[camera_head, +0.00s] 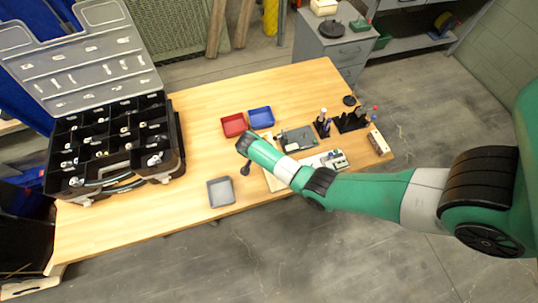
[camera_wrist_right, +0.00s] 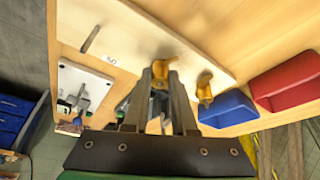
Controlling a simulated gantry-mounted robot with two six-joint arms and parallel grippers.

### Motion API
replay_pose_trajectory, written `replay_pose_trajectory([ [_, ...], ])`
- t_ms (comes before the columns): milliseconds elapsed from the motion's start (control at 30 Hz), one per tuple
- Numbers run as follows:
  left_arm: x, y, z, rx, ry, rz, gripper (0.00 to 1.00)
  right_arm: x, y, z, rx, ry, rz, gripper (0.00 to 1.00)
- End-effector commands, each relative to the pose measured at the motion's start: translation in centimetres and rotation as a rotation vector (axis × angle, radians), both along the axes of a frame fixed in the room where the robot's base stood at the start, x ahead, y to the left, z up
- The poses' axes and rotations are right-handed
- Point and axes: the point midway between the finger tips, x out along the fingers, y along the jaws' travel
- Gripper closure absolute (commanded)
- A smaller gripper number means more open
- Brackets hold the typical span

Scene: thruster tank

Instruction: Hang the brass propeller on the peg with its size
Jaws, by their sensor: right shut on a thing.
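In the right wrist view my right gripper (camera_wrist_right: 161,72) is shut on a brass propeller (camera_wrist_right: 168,50) at its fingertips. The propeller shows in front of a pale wooden board (camera_wrist_right: 130,35), and I cannot tell whether it touches it. A bare grey peg (camera_wrist_right: 91,38) stands on the board beside a small printed label (camera_wrist_right: 111,59). A second brass piece (camera_wrist_right: 204,88) is at the board, right of the fingers. In the head view my right gripper (camera_head: 245,168) is over the table, and my arm hides most of the board (camera_head: 271,181). My left gripper is not in view.
Red (camera_head: 233,125), blue (camera_head: 261,117) and grey (camera_head: 221,192) bins sit around the gripper on the table. A black compartment case (camera_head: 110,148) stands open at left. Tools and holders (camera_head: 350,122) crowd the right end. The table's left middle is clear.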

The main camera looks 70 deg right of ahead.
Motion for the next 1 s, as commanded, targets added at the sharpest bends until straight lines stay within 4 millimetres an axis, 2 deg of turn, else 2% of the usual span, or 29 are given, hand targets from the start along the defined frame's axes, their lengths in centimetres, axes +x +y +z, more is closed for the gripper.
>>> replay_pose_trajectory([
  [700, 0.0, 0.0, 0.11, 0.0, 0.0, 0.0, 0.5, 0.04, -0.01, -0.6, 0.0, -0.001, 0.0, 1.0],
  [733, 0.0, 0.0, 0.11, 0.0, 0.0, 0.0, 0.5, 0.04, -0.01, -0.6, 0.0, -0.001, 0.0, 0.73],
  [900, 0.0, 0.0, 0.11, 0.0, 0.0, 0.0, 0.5, 0.04, -0.01, -0.6, 0.0, -0.001, 0.0, 0.43],
  [1000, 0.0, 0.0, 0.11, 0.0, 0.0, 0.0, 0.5, 0.04, -0.01, -0.6, 0.0, -0.001, 0.0, 0.4],
])
